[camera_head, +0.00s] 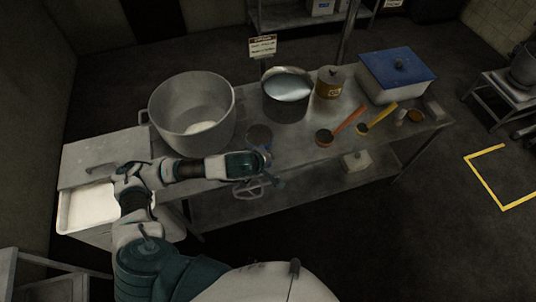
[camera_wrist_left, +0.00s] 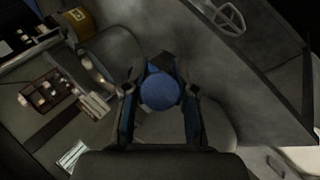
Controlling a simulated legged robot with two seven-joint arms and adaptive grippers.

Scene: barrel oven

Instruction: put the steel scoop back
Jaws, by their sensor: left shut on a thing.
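My left gripper (camera_head: 266,158) is over the front edge of the steel table, in front of the large pot. It is shut on a blue handle, whose round end (camera_wrist_left: 160,93) sits between the two fingers in the left wrist view. A dark grey round scoop head (camera_head: 259,134) shows just beyond the fingers in the head view; it appears to belong to the held steel scoop. The handle is mostly hidden by the gripper. I cannot tell if the scoop head touches the table. My right gripper is not in view.
A large pot (camera_head: 176,115), a liquid-filled pot (camera_head: 286,109), a brown canister (camera_head: 330,84) and a blue-lidded bin (camera_head: 397,68) stand on the table. Orange-handled (camera_head: 349,121) and yellow-handled (camera_head: 381,116) scoops lie right.

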